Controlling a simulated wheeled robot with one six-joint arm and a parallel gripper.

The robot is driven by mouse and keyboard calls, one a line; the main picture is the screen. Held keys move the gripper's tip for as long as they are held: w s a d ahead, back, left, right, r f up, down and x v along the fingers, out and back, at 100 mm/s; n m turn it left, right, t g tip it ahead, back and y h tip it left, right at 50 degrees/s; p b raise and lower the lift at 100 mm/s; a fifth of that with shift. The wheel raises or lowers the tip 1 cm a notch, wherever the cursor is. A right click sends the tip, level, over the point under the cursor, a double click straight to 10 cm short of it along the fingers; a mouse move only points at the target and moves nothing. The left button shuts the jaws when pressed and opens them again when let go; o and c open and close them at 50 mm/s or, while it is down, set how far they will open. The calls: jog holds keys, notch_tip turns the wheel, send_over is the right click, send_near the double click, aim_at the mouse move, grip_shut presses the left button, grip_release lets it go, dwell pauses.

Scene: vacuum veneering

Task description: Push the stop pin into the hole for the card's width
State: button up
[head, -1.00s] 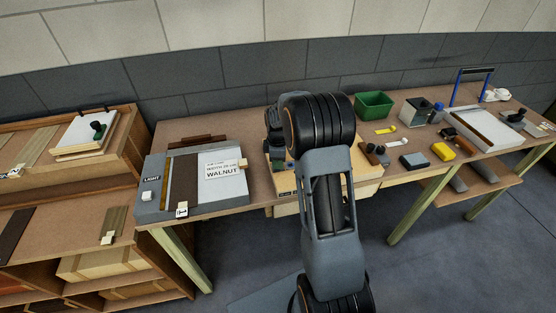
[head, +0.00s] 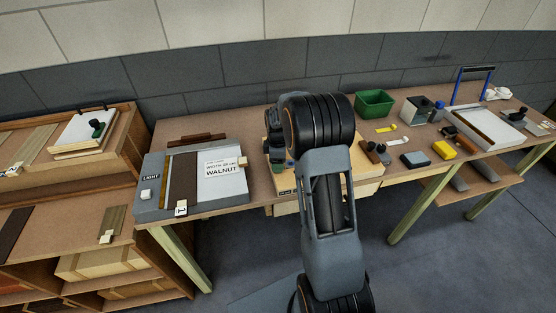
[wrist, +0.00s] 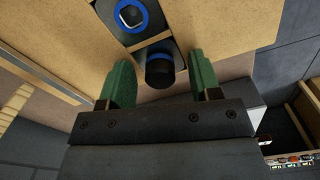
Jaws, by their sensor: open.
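In the wrist view, a black round knob with a blue ring (wrist: 160,69), apparently the stop pin, stands on a dark plate. My gripper (wrist: 158,63) is open, with a green-padded finger on each side of the knob; I cannot tell whether they touch it. Another blue-ringed dark fitting (wrist: 131,14) lies beyond it on the wooden board (wrist: 225,25). No numbered hole is readable. In the head view, the white card (head: 224,169) reads WIDTH, a figure too small to be sure of, and WALNUT. My arm hides the gripper and much of the board there.
The light box (head: 150,208) with a dark veneer strip (head: 183,180) is left of my arm. A green bin (head: 374,103), a yellow block (head: 443,151), a grey block (head: 414,160) and a blue-handled press (head: 474,72) are to the right. A wooden shelf (head: 75,225) stands at left.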

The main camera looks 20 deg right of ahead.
notch_tip(320, 180, up, 14)
jog(key=b, duration=0.1)
dwell(0.5)
jog(key=shift+f, duration=0.1)
